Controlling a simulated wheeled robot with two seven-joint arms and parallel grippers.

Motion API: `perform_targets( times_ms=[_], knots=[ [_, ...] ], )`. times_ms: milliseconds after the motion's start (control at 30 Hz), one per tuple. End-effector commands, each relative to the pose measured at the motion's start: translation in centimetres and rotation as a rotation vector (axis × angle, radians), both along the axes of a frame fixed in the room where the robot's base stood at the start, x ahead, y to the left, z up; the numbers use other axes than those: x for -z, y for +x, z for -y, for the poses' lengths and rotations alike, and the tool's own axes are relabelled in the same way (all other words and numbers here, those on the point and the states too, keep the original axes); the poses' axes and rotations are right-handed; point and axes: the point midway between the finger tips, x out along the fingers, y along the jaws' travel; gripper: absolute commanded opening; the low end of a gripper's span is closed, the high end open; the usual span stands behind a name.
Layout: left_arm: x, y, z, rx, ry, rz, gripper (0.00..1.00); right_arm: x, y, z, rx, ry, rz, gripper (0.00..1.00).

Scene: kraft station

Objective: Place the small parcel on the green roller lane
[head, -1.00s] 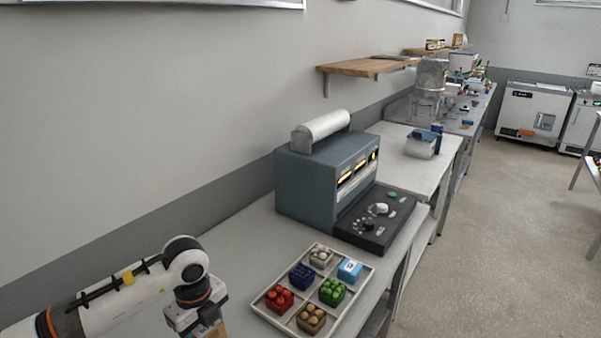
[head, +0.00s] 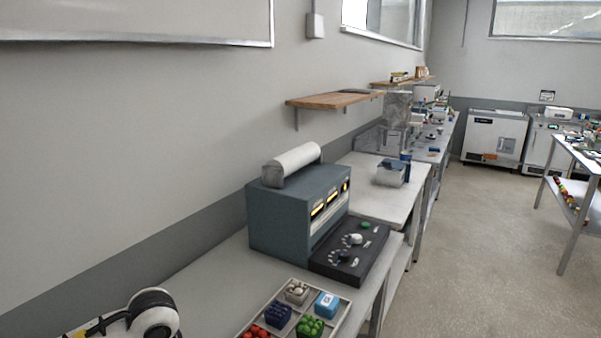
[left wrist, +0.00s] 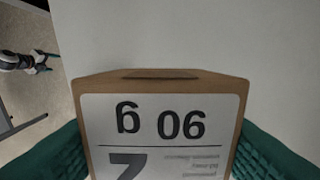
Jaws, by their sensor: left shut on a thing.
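In the left wrist view my left gripper (left wrist: 160,152) has a green finger on each side of a small brown parcel (left wrist: 160,75) and is shut on it. The parcel has a white label with large dark print, upside down in this view. The head view shows only part of my left arm at the lower left edge; the gripper and parcel are out of that view. My right gripper is in neither view. I see no green roller lane in these frames.
A divided tray (head: 336,319) of coloured items stands on the near bench (head: 205,287). Behind it is a blue-grey machine (head: 280,222) with a black control panel (head: 350,252). A wooden shelf (head: 335,100) is on the wall. Open floor (head: 470,250) lies to the right.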

Motion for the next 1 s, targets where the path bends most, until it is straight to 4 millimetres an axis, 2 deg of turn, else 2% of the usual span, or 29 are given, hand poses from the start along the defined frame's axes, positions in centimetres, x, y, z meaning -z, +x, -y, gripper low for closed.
perform_targets(
  times_ms=[1000],
  knots=[
    [-1.4, -4.8, 1.7, 1.805, 0.013, 0.007, 0.3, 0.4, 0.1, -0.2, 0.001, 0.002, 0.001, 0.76]
  ],
)
